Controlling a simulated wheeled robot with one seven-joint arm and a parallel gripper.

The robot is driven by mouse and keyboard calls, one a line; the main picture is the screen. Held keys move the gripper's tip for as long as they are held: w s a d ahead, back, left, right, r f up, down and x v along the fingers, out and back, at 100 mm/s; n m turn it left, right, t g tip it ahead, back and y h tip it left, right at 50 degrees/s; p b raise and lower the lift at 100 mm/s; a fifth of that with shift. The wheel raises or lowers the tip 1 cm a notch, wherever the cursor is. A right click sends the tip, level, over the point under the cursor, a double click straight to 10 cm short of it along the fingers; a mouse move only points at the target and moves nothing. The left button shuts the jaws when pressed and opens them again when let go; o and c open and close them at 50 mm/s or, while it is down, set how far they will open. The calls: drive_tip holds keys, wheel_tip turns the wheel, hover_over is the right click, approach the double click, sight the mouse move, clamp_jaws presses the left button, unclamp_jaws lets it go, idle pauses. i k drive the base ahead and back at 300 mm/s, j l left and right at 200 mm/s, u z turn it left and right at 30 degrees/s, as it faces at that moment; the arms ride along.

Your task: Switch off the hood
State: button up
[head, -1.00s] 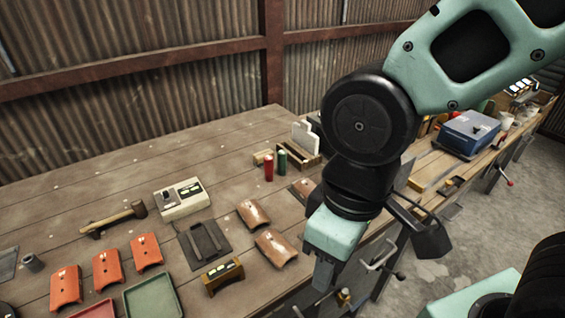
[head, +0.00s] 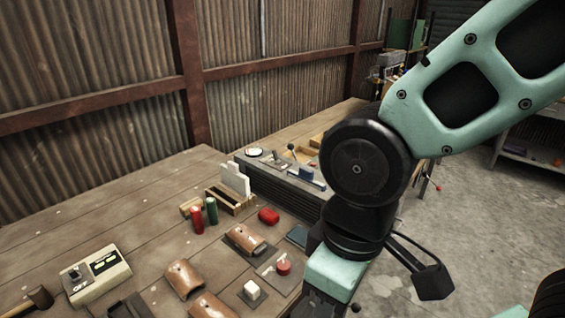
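No hood that I can name for certain shows in the head view. A cream switch box (head: 95,275) sits on the bench at the lower left, with a dark toggle, lettering that seems to read "OFF", and a dark panel with pale marks. A red round button on a plate (head: 283,268) and a white block on a dark base (head: 252,291) are nearer my gripper. My gripper (head: 338,280) is at the bottom, right of these controls, pointing down. Its fingers are cut off by the frame edge, so its opening is hidden. No held object shows.
The wooden bench (head: 150,190) carries brown curved pieces (head: 183,278), a red cylinder (head: 197,219), a green cylinder (head: 211,210) and a wooden rack (head: 228,199). A grey machine (head: 285,185) stands behind. A hammer (head: 30,302) lies at lower left.

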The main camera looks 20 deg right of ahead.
sight(274, 153)
drive_tip(key=i+l, duration=0.8)
drive_tip(key=i, duration=0.25)
